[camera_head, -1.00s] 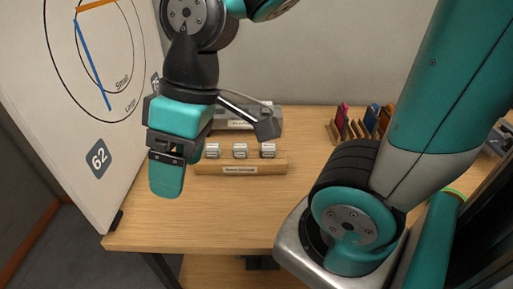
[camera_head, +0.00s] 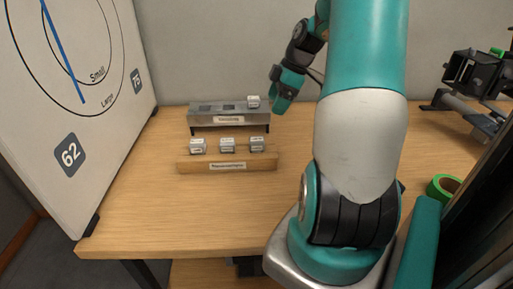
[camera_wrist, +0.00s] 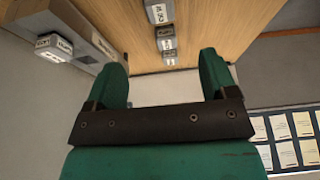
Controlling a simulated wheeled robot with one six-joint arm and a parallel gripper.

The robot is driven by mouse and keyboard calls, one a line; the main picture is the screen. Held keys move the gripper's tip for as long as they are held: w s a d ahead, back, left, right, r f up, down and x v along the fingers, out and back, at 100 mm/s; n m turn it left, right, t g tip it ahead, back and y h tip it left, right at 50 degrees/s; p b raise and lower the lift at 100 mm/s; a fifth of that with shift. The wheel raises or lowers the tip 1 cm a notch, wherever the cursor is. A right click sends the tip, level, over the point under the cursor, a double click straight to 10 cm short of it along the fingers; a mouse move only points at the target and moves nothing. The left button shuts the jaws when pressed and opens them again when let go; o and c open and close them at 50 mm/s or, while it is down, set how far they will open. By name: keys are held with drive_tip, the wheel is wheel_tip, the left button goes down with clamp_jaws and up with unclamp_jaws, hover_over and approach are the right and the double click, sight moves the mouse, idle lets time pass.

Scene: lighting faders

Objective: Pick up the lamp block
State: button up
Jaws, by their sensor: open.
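Small white blocks with printed faces are in view; I cannot read which one is the lamp block. One block (camera_head: 253,101) stands on the right end of the grey rack (camera_head: 202,121); a block on the grey rack also shows at the left of the wrist view (camera_wrist: 55,46). A left block (camera_head: 197,146), a middle block (camera_head: 227,145) and a right block (camera_head: 257,144) stand in a row on the wooden rack (camera_head: 203,164). My gripper (camera_head: 279,103) is right of the grey rack's block, apart from it. In the wrist view my gripper (camera_wrist: 164,78) is open and empty.
The table (camera_head: 140,215) is clear in front of the wooden rack. A white board (camera_head: 60,110) stands along the left edge. A green tape roll (camera_head: 443,187) and a dark metal device (camera_head: 474,85) are on the right. A wall is behind.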

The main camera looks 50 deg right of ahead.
sight(257, 139)
drive_tip(key=p+x, duration=0.2)
drive_tip(key=x, duration=1.2)
drive_tip(key=shift+w+a+f+p, duration=0.1)
drive_tip(key=shift+a+p, duration=0.1)
drive_tip(key=shift+p, duration=0.15)
drive_tip(key=c, duration=0.9)
